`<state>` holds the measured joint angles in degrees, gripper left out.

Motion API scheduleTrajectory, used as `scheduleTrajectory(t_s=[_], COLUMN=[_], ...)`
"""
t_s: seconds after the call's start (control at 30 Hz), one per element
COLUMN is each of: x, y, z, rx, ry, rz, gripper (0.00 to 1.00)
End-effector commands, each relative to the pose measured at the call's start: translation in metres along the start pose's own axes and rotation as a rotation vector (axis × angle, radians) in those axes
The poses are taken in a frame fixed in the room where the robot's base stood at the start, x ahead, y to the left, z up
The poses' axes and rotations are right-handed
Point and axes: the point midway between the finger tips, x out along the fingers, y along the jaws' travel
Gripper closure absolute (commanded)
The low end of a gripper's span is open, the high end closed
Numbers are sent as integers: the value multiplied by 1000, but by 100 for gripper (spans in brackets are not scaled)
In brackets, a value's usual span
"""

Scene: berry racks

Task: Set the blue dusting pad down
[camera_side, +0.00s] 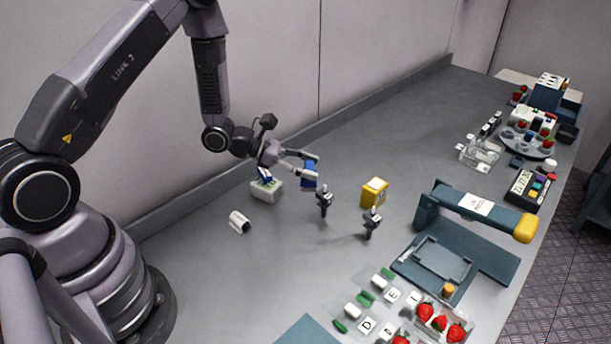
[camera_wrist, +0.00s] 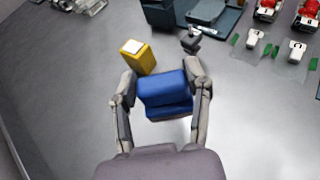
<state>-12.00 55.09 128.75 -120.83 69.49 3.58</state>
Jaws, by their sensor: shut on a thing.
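The blue dusting pad (camera_wrist: 165,92) is a blue block between the two fingers of my gripper (camera_wrist: 163,98) in the wrist view. My gripper is shut on it, one finger on each side. In the side view the pad (camera_side: 309,176) hangs at the tip of my gripper (camera_side: 303,166), near the middle of the grey table. I cannot tell for sure whether its lower edge touches the table.
A yellow box (camera_side: 374,193) and two small dark upright tools (camera_side: 324,199) (camera_side: 371,222) stand just right of the pad. A pale container (camera_side: 267,189) and a white roll (camera_side: 240,222) are to the left. A blue press (camera_side: 470,206) stands farther right. Bare table lies in front.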

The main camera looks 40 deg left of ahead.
Motion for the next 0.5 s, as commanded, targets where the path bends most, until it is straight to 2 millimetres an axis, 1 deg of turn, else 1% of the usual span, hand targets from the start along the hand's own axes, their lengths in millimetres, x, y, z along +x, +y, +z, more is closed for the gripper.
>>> scheduleTrajectory(t_s=[0.03, 0.1, 0.2, 0.3, 0.37, 0.43, 0.5], x=[-6, -14, -27, -35, -36, -31, -21], y=[23, 50, 79, 96, 104, 113, 124], z=[3, 5, 6, 6, 6, 4, 2], rx=[-32, -78, -127, -159, -168, -172, -173], ry=[-3, -2, -1, 0, 0, -1, 0], rz=[87, 196, 315, 386, 409, 421, 423], gripper=[88, 88, 88, 88, 88, 88, 88])
